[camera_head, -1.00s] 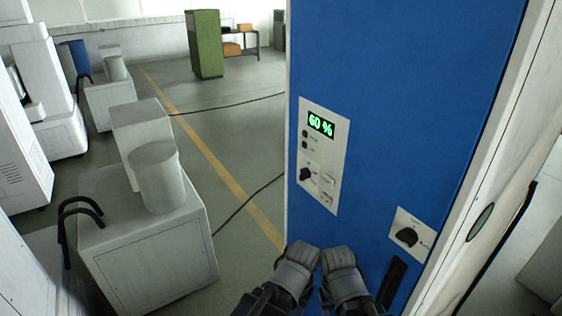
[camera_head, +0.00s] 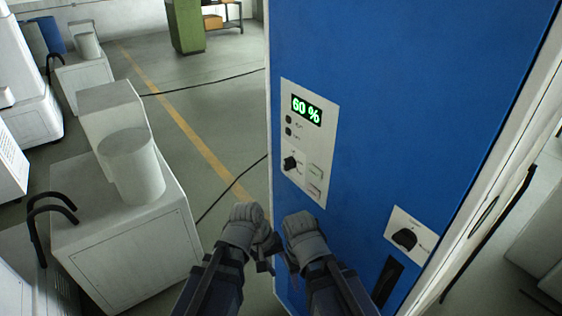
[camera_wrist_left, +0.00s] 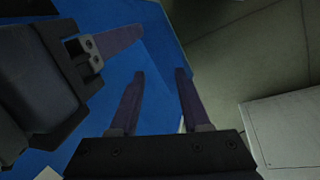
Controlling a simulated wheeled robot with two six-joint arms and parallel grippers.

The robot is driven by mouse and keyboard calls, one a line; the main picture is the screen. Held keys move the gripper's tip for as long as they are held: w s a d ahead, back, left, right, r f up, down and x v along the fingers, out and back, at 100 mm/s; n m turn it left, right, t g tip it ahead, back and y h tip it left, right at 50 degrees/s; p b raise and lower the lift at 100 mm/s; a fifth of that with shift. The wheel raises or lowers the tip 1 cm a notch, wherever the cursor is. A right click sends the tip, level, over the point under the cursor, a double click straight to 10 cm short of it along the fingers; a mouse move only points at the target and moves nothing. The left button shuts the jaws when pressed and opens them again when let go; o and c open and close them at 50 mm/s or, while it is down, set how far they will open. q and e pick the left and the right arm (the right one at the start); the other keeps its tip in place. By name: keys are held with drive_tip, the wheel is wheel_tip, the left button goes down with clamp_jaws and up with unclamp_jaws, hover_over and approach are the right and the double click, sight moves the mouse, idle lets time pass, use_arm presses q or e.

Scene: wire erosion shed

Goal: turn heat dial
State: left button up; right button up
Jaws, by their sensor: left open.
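A blue cabinet front (camera_head: 400,100) carries a pale control panel (camera_head: 322,165) with a green display reading 60 %. A small black dial (camera_head: 290,163) sits low on this panel. A larger black dial (camera_head: 404,238) sits on a separate plate at lower right. The labels are too small to read, so I cannot tell which is the heat dial. My left gripper (camera_head: 264,252) is below the panel, apart from both dials. In the left wrist view its two fingers (camera_wrist_left: 159,85) are spread and empty before the blue surface. My right gripper (camera_head: 288,258) is close beside it, its fingers mostly hidden.
A dark slot-like handle (camera_head: 388,282) lies below the larger dial. White machine blocks (camera_head: 125,240) with a cylinder (camera_head: 135,165) stand at left. A green cabinet (camera_head: 185,25) stands at the back. Open floor with a yellow line and black cables lies between.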

use_arm(q)
drive_tip(key=w+d+r+n+t+h, duration=0.1)
drive_tip(key=w+d+r+n+h, duration=0.15)
drive_tip(key=w+n+h, duration=0.2)
drive_tip(key=n+t+h+b, duration=0.2)
drive_tip(key=n+t+h, duration=0.6)
drive_tip(key=n, duration=1.1)
approach(289, 164)
wheel_tip(289, 164, up, 2)
drive_tip(key=t+y, duration=0.2)
drive_tip(key=x, duration=0.8)
drive_tip(key=shift+s+d, duration=0.25)
drive_tip(key=shift+s, duration=0.05)
drive_tip(key=shift+m, duration=0.25)
clamp_jaws()
